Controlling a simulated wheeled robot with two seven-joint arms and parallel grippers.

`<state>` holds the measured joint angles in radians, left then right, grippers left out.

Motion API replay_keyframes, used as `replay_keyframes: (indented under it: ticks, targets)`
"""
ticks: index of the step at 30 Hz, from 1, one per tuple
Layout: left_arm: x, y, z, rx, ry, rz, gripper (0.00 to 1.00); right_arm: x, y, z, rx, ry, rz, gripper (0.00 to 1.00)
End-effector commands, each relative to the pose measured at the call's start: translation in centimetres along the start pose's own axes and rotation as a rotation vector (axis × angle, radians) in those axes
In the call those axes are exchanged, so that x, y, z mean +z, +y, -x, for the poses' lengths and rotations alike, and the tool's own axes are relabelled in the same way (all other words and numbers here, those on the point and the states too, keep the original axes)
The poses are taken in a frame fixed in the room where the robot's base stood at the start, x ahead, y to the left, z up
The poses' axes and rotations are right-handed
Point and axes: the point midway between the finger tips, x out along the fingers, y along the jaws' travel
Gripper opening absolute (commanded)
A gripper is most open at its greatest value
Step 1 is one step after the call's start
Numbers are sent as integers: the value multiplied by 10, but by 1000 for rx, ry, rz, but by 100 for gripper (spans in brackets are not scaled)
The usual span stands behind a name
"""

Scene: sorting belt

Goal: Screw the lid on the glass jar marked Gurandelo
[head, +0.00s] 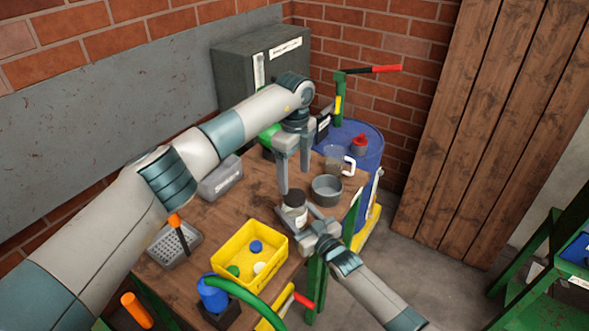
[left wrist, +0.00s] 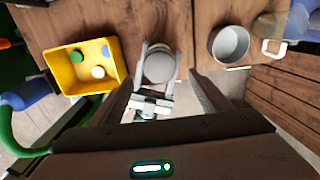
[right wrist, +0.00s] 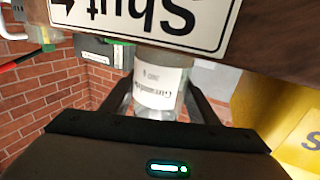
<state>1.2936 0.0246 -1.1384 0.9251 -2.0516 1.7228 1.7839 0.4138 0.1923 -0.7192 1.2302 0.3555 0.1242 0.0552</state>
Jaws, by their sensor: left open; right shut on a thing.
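The glass jar (head: 296,214) with a white label stands upright near the table's front edge. The right wrist view shows its label upside down, reading Gurandelo (right wrist: 158,86). My right gripper (head: 301,217) is shut around the jar's side. The jar's top looks dark in the head view and greyish in the left wrist view (left wrist: 160,66); I cannot tell whether that is a lid or the open mouth. My left gripper (head: 294,182) is open and empty, pointing down above the jar, its fingers apart and not visibly touching it.
A yellow bin (head: 224,257) holds blue, white and green round pieces. A grey pot (head: 327,189) and a mug (head: 338,165) stand to the jar's right. A blue drum (head: 368,150) stands behind.

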Motion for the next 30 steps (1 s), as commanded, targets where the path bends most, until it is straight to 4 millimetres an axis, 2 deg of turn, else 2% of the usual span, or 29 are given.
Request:
replay_keyframes:
  ticks: [9,15,27,29,30]
  targets:
    - [0,1,-42,4,1,1,71,0,0,0,0,0,0,0]
    - [0,1,-60,3,1,1,71,0,0,0,0,-1,0,0]
    - [0,0,-66,1,0,0,71,0,0,0,0,-1,0,0]
    - [0,0,-66,1,0,0,59,0,0,0,0,-1,0,0]
    - [0,0,-66,1,0,0,49,0,0,0,0,-1,0,0]
